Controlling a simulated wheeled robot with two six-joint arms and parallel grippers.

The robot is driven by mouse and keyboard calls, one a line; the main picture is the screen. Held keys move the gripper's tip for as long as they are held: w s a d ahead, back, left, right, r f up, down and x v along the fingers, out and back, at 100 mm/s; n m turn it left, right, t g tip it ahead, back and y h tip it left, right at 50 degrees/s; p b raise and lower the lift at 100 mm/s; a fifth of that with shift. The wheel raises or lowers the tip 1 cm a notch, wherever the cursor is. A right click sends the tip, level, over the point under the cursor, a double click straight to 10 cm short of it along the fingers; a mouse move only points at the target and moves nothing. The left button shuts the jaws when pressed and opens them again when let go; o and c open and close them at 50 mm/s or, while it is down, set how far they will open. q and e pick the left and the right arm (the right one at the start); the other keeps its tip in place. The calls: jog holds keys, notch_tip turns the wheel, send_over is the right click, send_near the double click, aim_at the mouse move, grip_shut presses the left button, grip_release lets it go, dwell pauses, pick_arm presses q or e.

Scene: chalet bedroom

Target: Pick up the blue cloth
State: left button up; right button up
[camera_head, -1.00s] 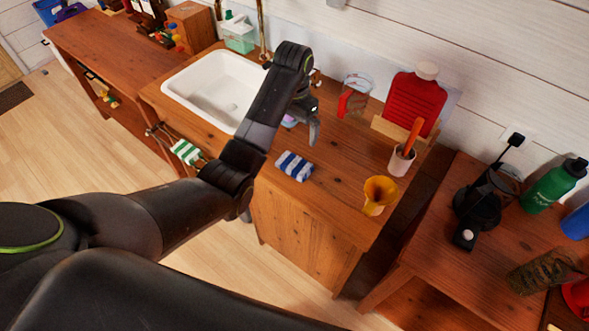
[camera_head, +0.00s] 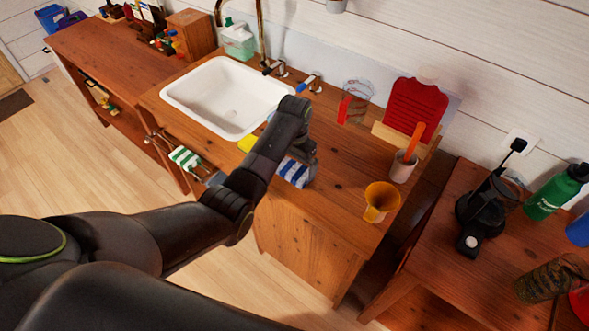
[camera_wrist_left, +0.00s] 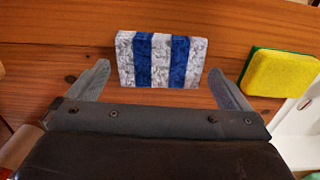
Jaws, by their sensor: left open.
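My left gripper (camera_wrist_left: 168,84) is open, with one finger on each side of the cloth's near edge and gaps between. In the head view my left gripper (camera_head: 302,160) is over the cloth and hides part of it; its fingers are hard to make out there. My right gripper is not in view.
A yellow and green sponge (camera_wrist_left: 280,73) lies beside the cloth, near the white sink (camera_head: 225,97). A yellow mug (camera_head: 380,202) and a white cup with an orange handle (camera_head: 403,165) stand to the right. A striped green towel (camera_head: 186,159) hangs at the counter's front.

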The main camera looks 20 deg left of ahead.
aim_at(294, 169)
pick_arm(q)
jog(key=shift+f, duration=0.95)
jog(key=c, duration=0.6)
notch_tip(294, 169, up, 10)
jog(key=shift+r+b, duration=0.1)
jog(key=shift+b, duration=0.45)
